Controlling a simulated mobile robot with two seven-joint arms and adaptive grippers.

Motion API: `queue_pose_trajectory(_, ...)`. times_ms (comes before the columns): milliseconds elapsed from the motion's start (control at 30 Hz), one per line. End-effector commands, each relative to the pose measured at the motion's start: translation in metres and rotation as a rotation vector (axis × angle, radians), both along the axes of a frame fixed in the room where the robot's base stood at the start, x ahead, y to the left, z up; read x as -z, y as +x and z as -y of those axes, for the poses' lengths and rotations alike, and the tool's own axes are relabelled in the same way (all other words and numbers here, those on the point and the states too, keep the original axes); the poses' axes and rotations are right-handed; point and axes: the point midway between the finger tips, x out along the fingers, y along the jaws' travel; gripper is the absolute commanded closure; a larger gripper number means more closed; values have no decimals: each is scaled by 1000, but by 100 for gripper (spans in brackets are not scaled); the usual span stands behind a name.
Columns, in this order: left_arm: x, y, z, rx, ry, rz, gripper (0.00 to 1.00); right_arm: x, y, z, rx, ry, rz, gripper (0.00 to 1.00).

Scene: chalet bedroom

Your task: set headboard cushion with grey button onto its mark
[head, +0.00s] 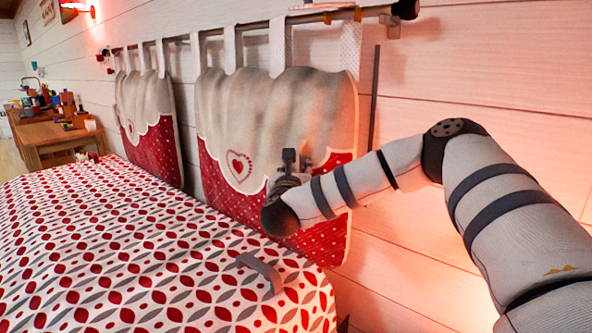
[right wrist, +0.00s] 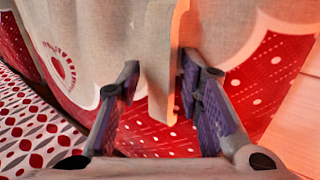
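Two headboard cushions hang by pale loops from a rod against the wall. Each is beige above and red with white dots below. The nearer cushion (head: 275,105) has a heart patch; a grey button cannot be made out. My right gripper (head: 297,158) is in front of its lower middle. In the right wrist view, the fingers of my right gripper (right wrist: 163,85) stand apart on both sides of a beige upright strip (right wrist: 157,95) with an orange-lit edge. Contact cannot be told. My left gripper is out of view.
The farther cushion (head: 150,120) hangs to the left. The patterned bed (head: 120,250) fills the lower left, with a small grey bar (head: 260,271) over it. The rod (head: 270,27) runs above. A cluttered wooden table (head: 50,132) stands far left.

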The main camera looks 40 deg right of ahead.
Motion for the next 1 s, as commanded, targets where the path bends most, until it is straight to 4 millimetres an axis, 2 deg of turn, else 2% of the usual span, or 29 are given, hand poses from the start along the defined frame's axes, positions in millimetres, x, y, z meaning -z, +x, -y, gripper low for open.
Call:
queue_pose_trajectory(167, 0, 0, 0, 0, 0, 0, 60, 0, -4, -5, -2, 1, 1, 67)
queue_pose_trajectory(500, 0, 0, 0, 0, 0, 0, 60, 0, -56, -72, -4, 1, -2, 67)
queue_pose_trajectory(600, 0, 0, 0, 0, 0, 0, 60, 0, -67, -85, -3, 0, -1, 67)
queue_pose_trajectory(733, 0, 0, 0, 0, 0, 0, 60, 0, -74, -93, -1, 0, 0, 67)
queue_pose_trajectory(1000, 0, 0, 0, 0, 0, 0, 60, 0, -75, -94, 0, 0, 0, 67)
